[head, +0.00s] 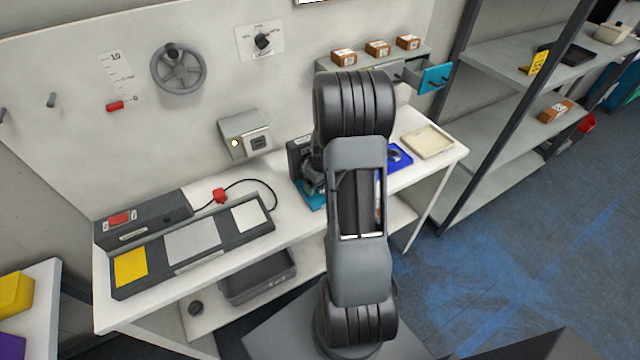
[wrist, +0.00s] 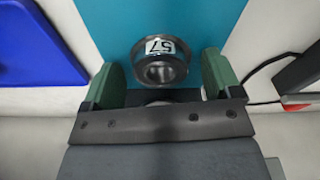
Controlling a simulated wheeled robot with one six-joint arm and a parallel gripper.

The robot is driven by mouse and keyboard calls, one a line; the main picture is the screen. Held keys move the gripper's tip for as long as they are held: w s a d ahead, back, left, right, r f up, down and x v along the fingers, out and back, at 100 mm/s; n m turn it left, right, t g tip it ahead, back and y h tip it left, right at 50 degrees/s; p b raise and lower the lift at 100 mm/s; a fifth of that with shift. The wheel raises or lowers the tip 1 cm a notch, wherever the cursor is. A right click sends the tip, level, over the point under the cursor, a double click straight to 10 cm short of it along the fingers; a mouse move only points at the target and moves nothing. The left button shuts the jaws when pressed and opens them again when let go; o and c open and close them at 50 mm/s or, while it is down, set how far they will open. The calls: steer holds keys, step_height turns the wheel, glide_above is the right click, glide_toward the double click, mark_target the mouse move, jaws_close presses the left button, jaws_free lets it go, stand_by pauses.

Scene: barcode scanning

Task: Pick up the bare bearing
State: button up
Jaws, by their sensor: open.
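The bare bearing (wrist: 160,68) is a shiny metal ring with a white label reading 57, seen in the wrist view on a teal mat (wrist: 100,22). My gripper (wrist: 163,80) is open, with one green finger on each side of the bearing's lower part in the picture. Gaps show between the bearing and both fingers, and nothing is held. In the head view my arm hides the bearing, and only part of the teal mat (head: 312,196) shows.
A blue tray (wrist: 35,45) lies left of the mat in the wrist view. In the head view, a cream tray (head: 428,142) is at the bench's right end. A scale-like panel unit (head: 192,242) with a yellow pad and a red-tipped cable (head: 220,195) is at left.

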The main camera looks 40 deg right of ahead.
steer(key=c, duration=1.2)
steer(key=shift+o, duration=0.2)
steer(key=shift+r, duration=0.15)
